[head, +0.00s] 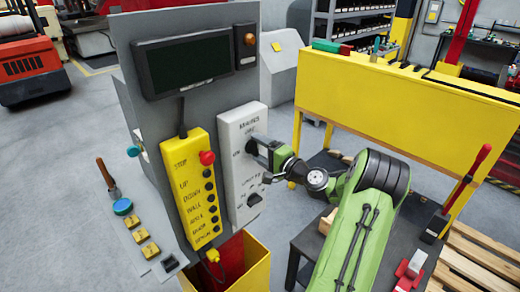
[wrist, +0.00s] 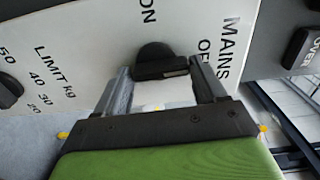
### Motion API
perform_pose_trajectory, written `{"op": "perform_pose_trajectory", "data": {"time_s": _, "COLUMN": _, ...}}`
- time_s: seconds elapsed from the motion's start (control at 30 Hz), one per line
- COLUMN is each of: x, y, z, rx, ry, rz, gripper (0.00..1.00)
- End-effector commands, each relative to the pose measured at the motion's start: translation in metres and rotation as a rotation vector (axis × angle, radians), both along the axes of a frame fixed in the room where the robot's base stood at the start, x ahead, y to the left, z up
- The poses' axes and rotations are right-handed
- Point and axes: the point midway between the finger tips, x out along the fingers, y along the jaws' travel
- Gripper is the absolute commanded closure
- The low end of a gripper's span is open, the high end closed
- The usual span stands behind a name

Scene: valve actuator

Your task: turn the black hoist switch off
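The black rotary switch (wrist: 160,58) sits on the white panel (head: 238,133), beside the lettering MAINS, ON and a partly covered OF. My gripper (wrist: 160,70) is at the panel, its two fingers apart on either side of this switch. Hardly any gap shows between fingers and switch; I cannot tell whether they touch it. In the head view my gripper (head: 258,148) covers most of the switch. The setting of the switch is hard to read.
A second black knob, with LIMIT kg marks, is lower on the white panel (head: 254,200). A yellow control box (head: 190,185) with a red button (head: 207,157) hangs to the left. A dark screen (head: 188,62) is above. A yellow bench (head: 400,100) stands right.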

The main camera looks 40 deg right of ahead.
Motion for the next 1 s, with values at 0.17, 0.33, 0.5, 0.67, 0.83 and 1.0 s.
{"op": "perform_pose_trajectory", "data": {"time_s": 0.17, "x": 0.000, "y": 0.000, "z": 0.000, "rx": 0.000, "ry": -0.001, "rz": 0.000, "gripper": 0.11}}
{"op": "perform_pose_trajectory", "data": {"time_s": 0.33, "x": 0.000, "y": 0.000, "z": 0.001, "rx": -0.001, "ry": -0.002, "rz": 0.001, "gripper": 0.11}}
{"op": "perform_pose_trajectory", "data": {"time_s": 0.5, "x": -0.017, "y": -0.002, "z": -0.001, "rx": -0.001, "ry": 0.000, "rz": -0.004, "gripper": 0.11}}
{"op": "perform_pose_trajectory", "data": {"time_s": 0.67, "x": -0.060, "y": -0.003, "z": -0.004, "rx": 0.000, "ry": 0.000, "rz": -0.008, "gripper": 0.11}}
{"op": "perform_pose_trajectory", "data": {"time_s": 0.83, "x": -0.109, "y": -0.004, "z": -0.003, "rx": -0.001, "ry": 0.000, "rz": -0.006, "gripper": 0.11}}
{"op": "perform_pose_trajectory", "data": {"time_s": 1.0, "x": -0.145, "y": -0.005, "z": -0.002, "rx": 0.001, "ry": -0.002, "rz": -0.005, "gripper": 0.11}}
